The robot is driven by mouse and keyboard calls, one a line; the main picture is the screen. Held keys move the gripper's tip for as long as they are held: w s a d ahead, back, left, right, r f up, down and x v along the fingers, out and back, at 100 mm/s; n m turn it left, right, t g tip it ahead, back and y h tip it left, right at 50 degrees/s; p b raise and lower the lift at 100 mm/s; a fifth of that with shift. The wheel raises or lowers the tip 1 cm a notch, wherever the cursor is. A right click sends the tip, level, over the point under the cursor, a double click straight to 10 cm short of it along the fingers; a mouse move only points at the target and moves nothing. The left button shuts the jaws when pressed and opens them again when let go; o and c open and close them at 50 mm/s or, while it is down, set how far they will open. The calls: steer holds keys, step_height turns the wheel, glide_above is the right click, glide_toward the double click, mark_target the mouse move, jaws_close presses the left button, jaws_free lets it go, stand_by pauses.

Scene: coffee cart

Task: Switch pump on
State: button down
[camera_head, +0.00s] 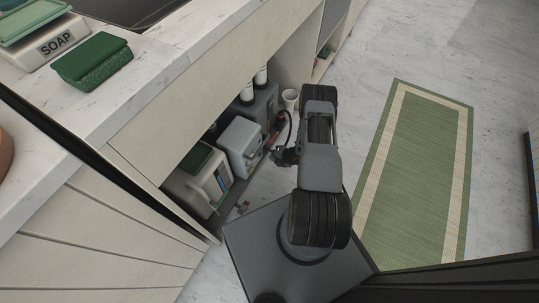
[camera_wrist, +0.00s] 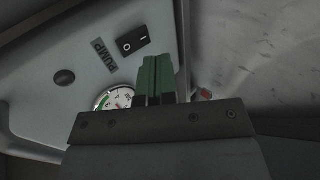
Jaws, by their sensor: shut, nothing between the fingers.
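In the wrist view, a black rocker switch (camera_wrist: 132,41) with white marks sits on a pale grey panel (camera_wrist: 155,15). The label PUMP (camera_wrist: 103,54) is beside it. I cannot tell which side of the rocker is pressed in. My gripper (camera_wrist: 156,78) is shut and empty, its green fingers together just below and right of the switch in the picture. I cannot tell if they touch the panel. In the head view, my gripper (camera_head: 279,155) is low in the cupboard, beside a light grey box (camera_head: 240,142); the switch cannot be made out there.
A round gauge (camera_wrist: 113,98) and a dark knob (camera_wrist: 65,77) are on the panel. Floor around the green mat (camera_head: 418,170) is clear.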

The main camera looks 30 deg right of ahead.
steer(key=p+v, duration=0.2)
steer(key=v, duration=0.7)
steer(key=shift+p, duration=0.3)
steer(key=shift+w+a+r, duration=0.1)
steer(key=shift+a, duration=0.05)
